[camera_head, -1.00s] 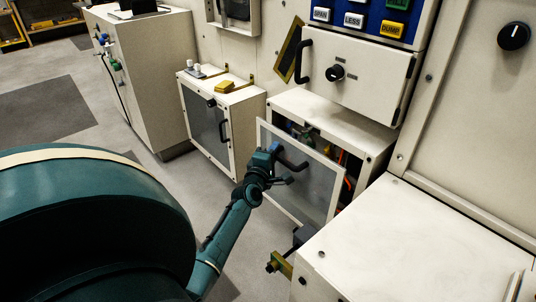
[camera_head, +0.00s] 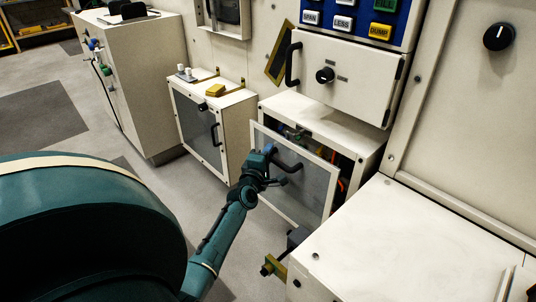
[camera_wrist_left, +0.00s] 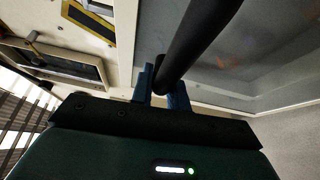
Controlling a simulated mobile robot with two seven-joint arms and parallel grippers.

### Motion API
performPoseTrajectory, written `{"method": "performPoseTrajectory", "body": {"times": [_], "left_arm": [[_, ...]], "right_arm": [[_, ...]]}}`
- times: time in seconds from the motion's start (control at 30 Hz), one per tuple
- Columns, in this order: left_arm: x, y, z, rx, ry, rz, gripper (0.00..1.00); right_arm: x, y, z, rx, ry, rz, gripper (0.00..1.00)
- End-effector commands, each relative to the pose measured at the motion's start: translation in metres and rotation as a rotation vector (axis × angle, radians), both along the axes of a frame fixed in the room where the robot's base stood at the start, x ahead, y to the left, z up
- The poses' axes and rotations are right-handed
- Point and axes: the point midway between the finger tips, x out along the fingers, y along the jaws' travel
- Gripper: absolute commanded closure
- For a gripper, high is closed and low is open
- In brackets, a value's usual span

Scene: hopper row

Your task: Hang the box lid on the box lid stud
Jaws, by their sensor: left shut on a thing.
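The box lid (camera_head: 300,185) is a pale-framed panel with a grey see-through window and a dark bar handle (camera_head: 287,163). It stands tilted before an open pale box (camera_head: 315,115), whose coloured wiring shows above and beside it. My left gripper (camera_head: 273,168) is shut on the handle. In the left wrist view, the blue fingers (camera_wrist_left: 163,88) close around the black bar (camera_wrist_left: 195,40), with the window behind. I cannot make out the lid stud for certain. My right gripper does not show.
A similar closed box (camera_head: 212,125) with a handled window stands left of the open one. A pale cabinet top (camera_head: 385,240) fills the lower right, with a yellow bracket (camera_head: 275,265) at its near-left corner. Grey floor lies open at left.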

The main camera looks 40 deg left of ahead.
Motion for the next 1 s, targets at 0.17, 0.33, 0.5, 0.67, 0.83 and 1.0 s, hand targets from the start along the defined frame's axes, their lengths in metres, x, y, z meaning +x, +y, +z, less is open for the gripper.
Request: {"method": "performPoseTrajectory", "body": {"times": [0.17,0.33,0.5,0.67,0.83,1.0], "left_arm": [[0.000,0.000,0.003,0.001,-0.005,0.001,1.00],[0.003,0.000,0.002,0.000,-0.006,0.001,1.00],[0.008,0.000,0.002,0.000,-0.006,0.001,1.00],[0.013,-0.001,0.002,0.000,-0.006,0.001,1.00],[0.019,-0.001,0.002,0.000,-0.005,0.001,1.00],[0.025,-0.002,0.002,0.000,-0.006,0.001,1.00]], "right_arm": [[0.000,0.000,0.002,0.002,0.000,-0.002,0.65],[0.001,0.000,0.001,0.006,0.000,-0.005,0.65],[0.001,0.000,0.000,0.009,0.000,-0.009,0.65],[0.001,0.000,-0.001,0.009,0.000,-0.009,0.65],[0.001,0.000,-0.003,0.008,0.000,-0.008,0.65],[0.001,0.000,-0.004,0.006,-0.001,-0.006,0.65]]}}
